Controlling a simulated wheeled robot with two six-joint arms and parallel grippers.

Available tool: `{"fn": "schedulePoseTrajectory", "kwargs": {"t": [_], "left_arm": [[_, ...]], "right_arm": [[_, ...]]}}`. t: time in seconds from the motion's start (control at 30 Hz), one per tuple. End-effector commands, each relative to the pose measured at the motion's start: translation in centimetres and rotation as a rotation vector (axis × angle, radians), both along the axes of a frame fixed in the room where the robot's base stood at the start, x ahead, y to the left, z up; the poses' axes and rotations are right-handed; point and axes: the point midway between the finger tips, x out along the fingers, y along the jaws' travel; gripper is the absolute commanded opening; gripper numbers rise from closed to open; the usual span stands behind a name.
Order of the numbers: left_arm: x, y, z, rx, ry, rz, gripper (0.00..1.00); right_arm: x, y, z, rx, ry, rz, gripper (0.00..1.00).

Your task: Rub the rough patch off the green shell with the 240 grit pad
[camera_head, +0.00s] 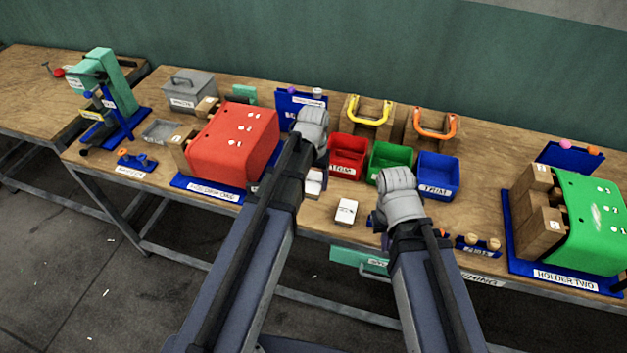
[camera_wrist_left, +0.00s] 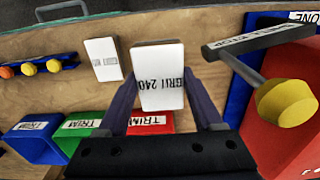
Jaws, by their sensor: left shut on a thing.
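The green shell (camera_head: 590,225) sits over wooden blocks on the blue base labelled HOLDER TWO, at the far right of the head view. A pale scuffed patch (camera_head: 597,214) shows on its face. My left gripper (camera_wrist_left: 160,88) is shut on the white pad marked GRIT 240 (camera_wrist_left: 158,62), its fingers at the pad's two sides. In the head view that pad (camera_head: 314,183) shows beside my left wrist, well left of the green shell. My right arm (camera_head: 402,200) is over the bench's front middle; its fingers are hidden.
Another white pad (camera_head: 346,211) lies near the bench's front edge. Red (camera_head: 348,155), green (camera_head: 390,160) and blue (camera_head: 438,175) trim bins stand behind it. A red shell (camera_head: 235,143) is on the left. A grey bar with a yellow knob (camera_wrist_left: 286,102) is close to my left gripper.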

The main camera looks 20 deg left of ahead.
Motion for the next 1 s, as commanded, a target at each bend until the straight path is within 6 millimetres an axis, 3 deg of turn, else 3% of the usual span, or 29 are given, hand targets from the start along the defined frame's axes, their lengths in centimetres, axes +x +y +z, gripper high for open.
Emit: {"fn": "schedulePoseTrajectory", "kwargs": {"t": [0.07, 0.1, 0.47, 1.0], "left_arm": [[0.0, 0.0, -0.05, 0.0, 0.0, 0.0, 0.14], [0.0, 0.0, -0.05, 0.0, 0.0, 0.0, 0.63], [0.0, 0.0, -0.04, 0.0, 0.0, 0.0, 0.23], [0.0, -0.01, -0.04, 0.0, 0.0, 0.0, 0.23]], "right_arm": [[0.0, 0.0, -0.05, 0.0, 0.0, 0.0, 0.0], [0.0, 0.0, -0.05, 0.0, 0.0, 0.0, 0.0], [0.0, 0.0, -0.04, 0.0, 0.0, 0.0, 0.0], [0.0, 0.0, -0.04, 0.0, 0.0, 0.0, 0.0]]}}
